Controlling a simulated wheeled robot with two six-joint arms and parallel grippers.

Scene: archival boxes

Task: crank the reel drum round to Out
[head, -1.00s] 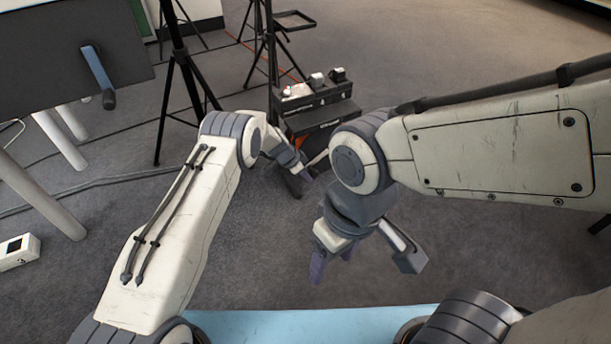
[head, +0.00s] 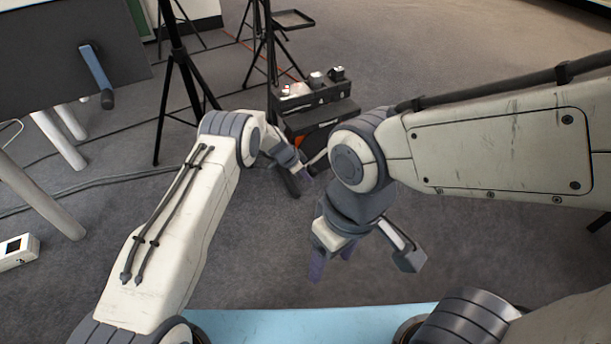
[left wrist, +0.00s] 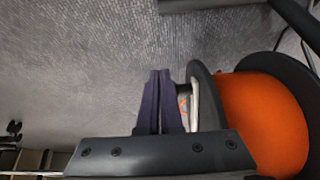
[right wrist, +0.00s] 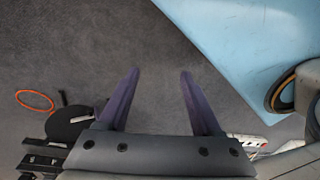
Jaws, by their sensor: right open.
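A dark panel (head: 30,60) stands at the upper left of the head view. A blue crank arm (head: 96,68) with a dark handle knob (head: 107,99) is on its face, the knob end low. Any drum behind the panel and an Out mark cannot be made out. My left gripper (head: 304,176) is right of the crank and well apart from it. In the left wrist view its fingers (left wrist: 160,100) are together with nothing visible between them. My right gripper (head: 332,264) is low in the middle, open and empty; its spread fingers show in the right wrist view (right wrist: 158,95).
A dark case (head: 318,108) with small items stands beyond my left gripper. Black tripod stands (head: 180,75) stand between the panel and the case. Pale legs (head: 62,140) are below the panel. A white box (head: 17,252) and cables lie on the floor at left.

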